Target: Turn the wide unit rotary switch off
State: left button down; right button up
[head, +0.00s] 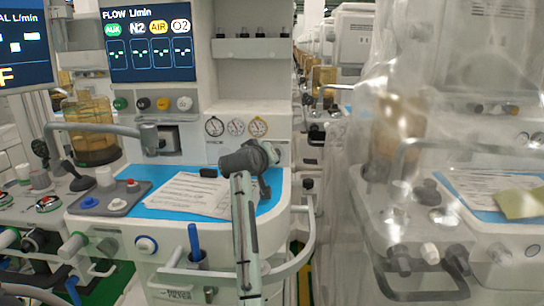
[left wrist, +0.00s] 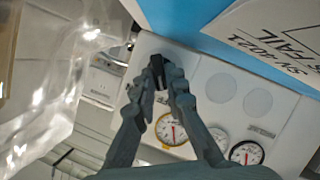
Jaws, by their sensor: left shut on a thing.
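The wide unit (head: 220,262) is the white cart in the middle left of the head view. My left gripper (left wrist: 158,72) reaches the unit's white front panel, below and right of the gauges in the head view. In the left wrist view its two fingers are closed together on a small black rotary switch (left wrist: 149,56) on that panel. In the head view my left gripper (head: 268,156) hides the switch, so its turned position cannot be read there. My right gripper is in neither view.
Three round gauges (head: 236,127) sit beside the gripper. A paper sheet (head: 187,194) lies on the blue worktop below. A grey hose arm (head: 100,128) extends at left. A plastic-covered cart (head: 440,190) stands close on the right. A white rail (head: 309,235) curves round the unit's front corner.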

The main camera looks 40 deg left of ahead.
pick_arm(q)
jog(key=shift+w+n, duration=0.1)
jog(key=shift+n, duration=0.2)
dwell(0.4)
jog(key=c, duration=1.6)
grip_release()
jog(key=shift+c, duration=0.2)
jog(key=shift+o, duration=0.4)
jog(key=shift+f, duration=0.1)
jog(key=v, duration=1.2)
jog(key=shift+a, duration=0.15)
jog(key=shift+f, duration=0.1)
